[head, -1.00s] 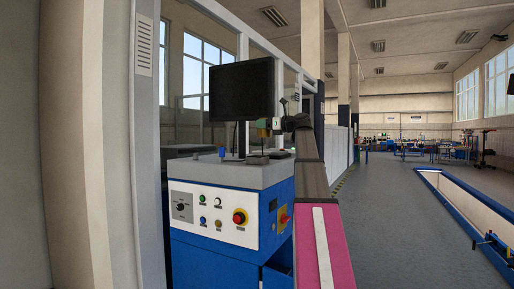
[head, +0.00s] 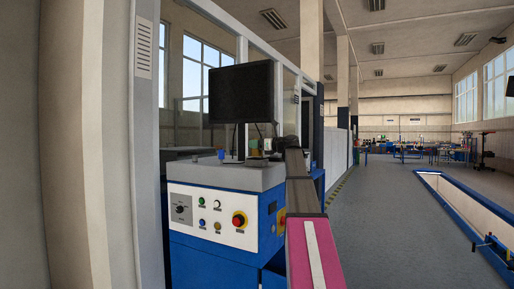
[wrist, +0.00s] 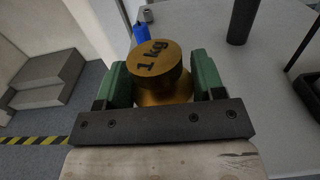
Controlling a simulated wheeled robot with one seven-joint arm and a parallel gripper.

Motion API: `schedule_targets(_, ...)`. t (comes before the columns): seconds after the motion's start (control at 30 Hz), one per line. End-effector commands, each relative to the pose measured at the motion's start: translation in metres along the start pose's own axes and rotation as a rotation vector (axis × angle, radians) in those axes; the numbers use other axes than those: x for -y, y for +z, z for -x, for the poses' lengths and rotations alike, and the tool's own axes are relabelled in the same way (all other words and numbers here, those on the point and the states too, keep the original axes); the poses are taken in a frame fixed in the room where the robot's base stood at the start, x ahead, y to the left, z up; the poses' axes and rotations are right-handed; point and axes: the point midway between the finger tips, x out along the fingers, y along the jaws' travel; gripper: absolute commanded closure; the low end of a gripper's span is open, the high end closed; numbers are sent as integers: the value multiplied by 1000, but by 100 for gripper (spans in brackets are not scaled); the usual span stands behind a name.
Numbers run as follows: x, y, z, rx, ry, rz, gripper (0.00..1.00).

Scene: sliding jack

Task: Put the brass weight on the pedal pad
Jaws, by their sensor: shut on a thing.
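The brass weight (wrist: 151,62), marked "1 kg", is between the green fingers of my gripper (wrist: 156,74) in the wrist view. My gripper is shut on it. The weight's knob faces the camera, with the wider body below it. In the head view my gripper (head: 256,149) is small and partly behind my own arm, low over the grey console top (head: 207,172), in front of the monitor. I cannot make out whether the weight touches a surface. I cannot pick out the pedal pad in either view.
The monitor (head: 241,92) stands close behind my gripper. A blue item (wrist: 139,34) and a small grey block (wrist: 146,13) lie beyond the weight. A dark cylinder (wrist: 242,20) stands to the right. Grey steps (wrist: 42,76) are at the left. The aisle floor (head: 395,220) is clear.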

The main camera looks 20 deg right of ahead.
Motion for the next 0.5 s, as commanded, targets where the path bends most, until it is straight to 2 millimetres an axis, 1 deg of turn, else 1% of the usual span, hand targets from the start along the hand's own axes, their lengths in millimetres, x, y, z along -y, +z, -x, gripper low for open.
schedule_targets(0.1,0,-7,0,4,0,-1,98)
schedule_targets(0.47,0,-9,0,4,0,-1,98)
schedule_targets(0.5,0,-10,0,1,0,0,24)
